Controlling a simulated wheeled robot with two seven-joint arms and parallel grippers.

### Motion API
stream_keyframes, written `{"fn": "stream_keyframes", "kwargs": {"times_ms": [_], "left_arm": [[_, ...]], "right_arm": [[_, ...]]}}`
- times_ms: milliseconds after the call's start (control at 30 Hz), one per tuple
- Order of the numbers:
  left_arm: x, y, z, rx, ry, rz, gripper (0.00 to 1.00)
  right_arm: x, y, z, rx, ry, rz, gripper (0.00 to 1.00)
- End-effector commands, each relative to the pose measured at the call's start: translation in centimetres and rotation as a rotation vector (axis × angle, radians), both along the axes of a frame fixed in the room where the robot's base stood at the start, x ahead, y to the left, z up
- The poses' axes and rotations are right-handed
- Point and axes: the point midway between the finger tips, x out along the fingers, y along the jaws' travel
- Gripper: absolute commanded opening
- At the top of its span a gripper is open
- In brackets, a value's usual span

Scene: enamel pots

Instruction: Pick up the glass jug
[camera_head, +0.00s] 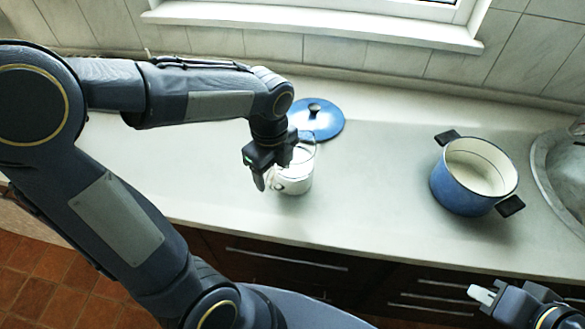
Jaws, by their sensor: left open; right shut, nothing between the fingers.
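The glass jug (300,174) stands upright on the pale counter (385,205), near its front edge. It is clear, with a whitish lower part. My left gripper (270,176) comes down from above at the jug's left side. It is open, and it hides part of the jug's upper left side. I cannot tell whether a finger touches the jug. My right gripper (482,294) is at the lower right, in front of the counter and far from the jug. It is shut and empty.
A blue lid with a dark knob (316,121) lies flat just behind the jug. A blue pot (462,190) with black handles stands open on the right. A round metal sink (562,170) is beyond it. The counter between jug and pot is clear.

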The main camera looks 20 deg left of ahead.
Motion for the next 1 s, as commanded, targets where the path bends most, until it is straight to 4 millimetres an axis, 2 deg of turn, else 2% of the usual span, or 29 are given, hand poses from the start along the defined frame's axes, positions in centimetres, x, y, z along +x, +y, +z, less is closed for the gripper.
{"fn": "stream_keyframes", "kwargs": {"times_ms": [100, 200, 500, 900, 1000], "left_arm": [[-0.2, 0.0, -2.0, 0.002, 0.006, 0.000, 0.63], [-0.2, 0.0, -3.1, 0.001, 0.004, 0.001, 0.63], [-0.1, 0.0, -3.5, 0.000, 0.001, 0.002, 0.62], [-0.2, 0.0, -3.5, 0.001, 0.002, 0.002, 0.10], [-0.2, 0.0, -3.5, 0.001, 0.004, 0.001, 0.00]], "right_arm": [[0.0, 0.0, 0.1, 0.000, 0.000, 0.000, 0.00], [0.0, 0.0, 0.0, 0.000, 0.000, 0.000, 0.00], [0.0, 0.0, 0.0, 0.000, 0.000, 0.000, 0.00], [0.0, 0.0, 0.0, 0.000, 0.000, 0.000, 0.00], [0.0, 0.0, 0.0, 0.000, 0.000, 0.000, 0.00]]}}
